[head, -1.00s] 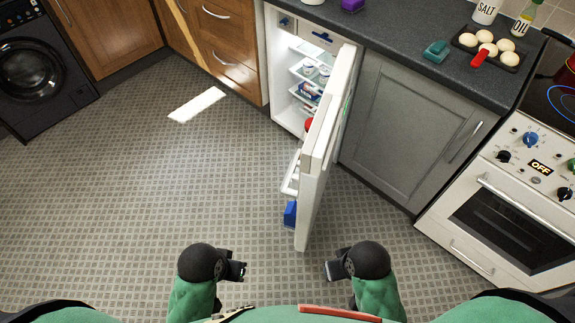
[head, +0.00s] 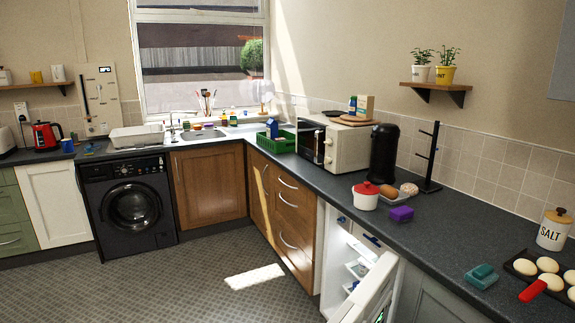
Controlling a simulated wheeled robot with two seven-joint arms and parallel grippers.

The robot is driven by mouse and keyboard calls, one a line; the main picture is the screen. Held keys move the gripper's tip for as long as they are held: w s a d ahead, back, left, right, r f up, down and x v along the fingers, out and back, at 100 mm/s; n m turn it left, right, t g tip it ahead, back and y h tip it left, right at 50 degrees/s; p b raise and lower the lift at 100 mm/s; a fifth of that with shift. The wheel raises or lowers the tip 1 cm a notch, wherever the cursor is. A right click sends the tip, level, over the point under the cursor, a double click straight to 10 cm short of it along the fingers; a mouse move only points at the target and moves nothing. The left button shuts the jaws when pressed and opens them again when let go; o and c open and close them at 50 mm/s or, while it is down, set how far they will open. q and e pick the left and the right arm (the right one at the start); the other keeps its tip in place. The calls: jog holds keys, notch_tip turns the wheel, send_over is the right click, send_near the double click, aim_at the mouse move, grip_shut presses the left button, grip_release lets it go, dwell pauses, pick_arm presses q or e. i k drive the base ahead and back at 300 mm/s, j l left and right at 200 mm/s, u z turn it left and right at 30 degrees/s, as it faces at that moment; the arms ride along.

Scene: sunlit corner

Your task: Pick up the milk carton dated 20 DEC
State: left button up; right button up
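No date reading 20 DEC can be made out in the head view. A blue and white carton-like item (head: 272,128) stands in a green crate (head: 285,146) on the counter by the corner; its label is too small to read. The fridge (head: 334,260) stands open at the lower middle, its door (head: 368,292) swung out toward me. Only part of its inside shows, with white shelves and small items too unclear to name. Neither of my grippers is in view.
A washing machine (head: 128,205) is at the left. The floor (head: 190,285) between is clear.

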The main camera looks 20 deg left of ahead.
aim_at(272, 127)
jog(key=i+j, duration=0.1)
jog(key=j, duration=0.45)
jog(key=i+j+z, duration=0.1)
jog(key=j, duration=0.5)
jog(key=i+j, duration=0.1)
jog(key=j, duration=0.45)
jog(key=i+j, duration=0.2)
jog(key=i+j+z, duration=0.15)
jog(key=j, duration=0.3)
jog(key=i+j, duration=0.2)
jog(key=j, duration=0.15)
jog(key=i+j+z, duration=0.2)
jog(key=i+j, duration=0.15)
jog(key=j, duration=0.35)
jog(key=i+j, duration=0.15)
jog(key=j, duration=0.2)
jog(key=z, duration=0.05)
